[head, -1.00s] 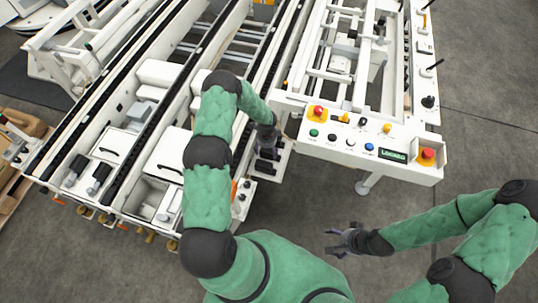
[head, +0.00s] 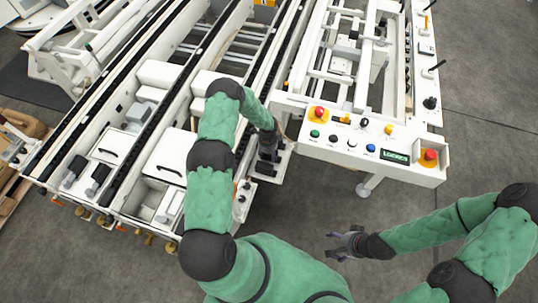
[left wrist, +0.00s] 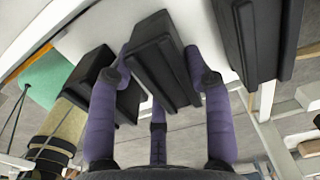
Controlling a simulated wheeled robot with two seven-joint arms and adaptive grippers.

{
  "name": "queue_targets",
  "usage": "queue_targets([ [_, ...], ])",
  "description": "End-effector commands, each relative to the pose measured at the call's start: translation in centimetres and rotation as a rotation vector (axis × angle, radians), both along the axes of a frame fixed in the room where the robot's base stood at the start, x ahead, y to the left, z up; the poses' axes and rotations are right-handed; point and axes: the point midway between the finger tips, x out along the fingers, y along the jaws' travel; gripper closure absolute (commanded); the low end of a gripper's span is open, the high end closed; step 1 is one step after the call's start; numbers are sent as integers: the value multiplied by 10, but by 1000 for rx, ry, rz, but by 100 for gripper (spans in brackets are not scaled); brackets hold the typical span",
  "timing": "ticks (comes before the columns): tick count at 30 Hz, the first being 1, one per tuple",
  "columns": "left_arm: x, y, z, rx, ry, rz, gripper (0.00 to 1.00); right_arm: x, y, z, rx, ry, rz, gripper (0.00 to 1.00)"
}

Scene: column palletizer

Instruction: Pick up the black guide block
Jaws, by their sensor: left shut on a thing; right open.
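A black guide block (left wrist: 165,62) sits between the purple fingers of my left gripper (left wrist: 162,78) in the left wrist view. The fingers are shut on it, one at each side. A black block stands on either side of it, one to the left (left wrist: 98,88) and one to the right (left wrist: 258,38). In the head view my left gripper (head: 267,152) is low over the white ledge below the conveyor's right rail; the held block is hard to make out there. My right gripper (head: 345,244) is open and empty above the floor at lower right.
A white control panel (head: 350,158) with coloured buttons and red stop knobs juts out just right of my left gripper. The white conveyor frame (head: 60,150) with black rails fills the left. Grey floor (head: 480,130) is clear at the right.

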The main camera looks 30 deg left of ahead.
Motion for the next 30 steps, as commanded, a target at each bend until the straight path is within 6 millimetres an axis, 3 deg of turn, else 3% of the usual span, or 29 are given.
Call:
queue_targets([
  [7,0,0,10,0,0,0,86,0,0,5,0,0,0,23],
  [13,0,0,38,0,-1,-1,86,0,0,19,0,0,0,23],
  [24,-47,-18,94,0,0,-2,86,0,0,38,0,0,0,23],
  [30,-81,-32,108,0,0,-3,86,0,0,39,0,0,0,23],
])
